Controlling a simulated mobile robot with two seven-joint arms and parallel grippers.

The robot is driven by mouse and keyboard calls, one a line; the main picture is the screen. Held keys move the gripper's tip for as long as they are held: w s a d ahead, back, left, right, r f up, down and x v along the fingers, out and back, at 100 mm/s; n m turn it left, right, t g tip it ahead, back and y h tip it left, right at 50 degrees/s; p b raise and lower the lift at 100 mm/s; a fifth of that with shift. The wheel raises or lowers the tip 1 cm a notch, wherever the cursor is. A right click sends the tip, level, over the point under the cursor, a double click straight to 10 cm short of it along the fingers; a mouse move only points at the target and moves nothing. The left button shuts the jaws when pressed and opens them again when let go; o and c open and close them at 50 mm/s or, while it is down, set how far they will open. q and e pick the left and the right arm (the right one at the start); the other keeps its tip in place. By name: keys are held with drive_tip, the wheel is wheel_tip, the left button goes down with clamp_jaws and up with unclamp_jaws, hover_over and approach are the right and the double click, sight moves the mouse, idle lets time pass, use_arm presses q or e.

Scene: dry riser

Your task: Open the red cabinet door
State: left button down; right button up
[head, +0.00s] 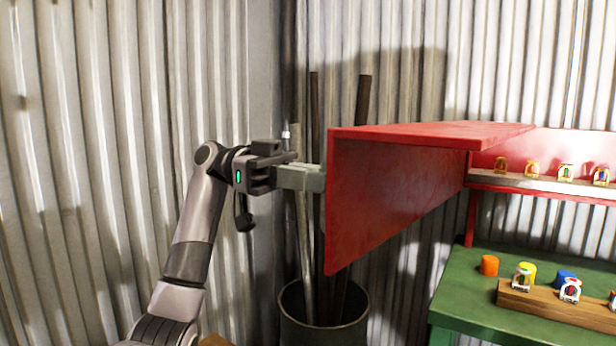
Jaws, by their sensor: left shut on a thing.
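A red cabinet (430,136) shows in the head view, right of centre, with a flat top and a large red panel (385,195) facing me. I cannot tell for sure whether this panel is the door or a side wall. My left gripper (318,178) is level with the panel's left edge, its pale grey fingers pointing right. It is shut at that edge; the part held is hidden by the fingers, and I see no handle. My right gripper is out of view.
A green bench (463,312) stands at right, with orange, yellow and blue caps and a wooden block (550,305) holding padlock-like items. A red shelf (545,183) holds several small items. A dark bin (325,328) with upright poles stands below the panel. Corrugated walls close the corner.

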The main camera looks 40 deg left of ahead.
use_arm(q)
drive_tip(key=c, duration=1.6)
unclamp_jaws()
drive_tip(key=shift+w+a+r+n+t, duration=0.1)
drive_tip(key=shift+w+n+t, duration=0.2)
drive_tip(key=shift+w+t, duration=0.15)
drive_tip(key=o, duration=0.4)
drive_tip(key=shift+w, duration=0.45)
drive_tip(key=shift+s, duration=0.1)
drive_tip(key=shift+v, duration=3.5)
drive_tip(key=shift+s, duration=0.1)
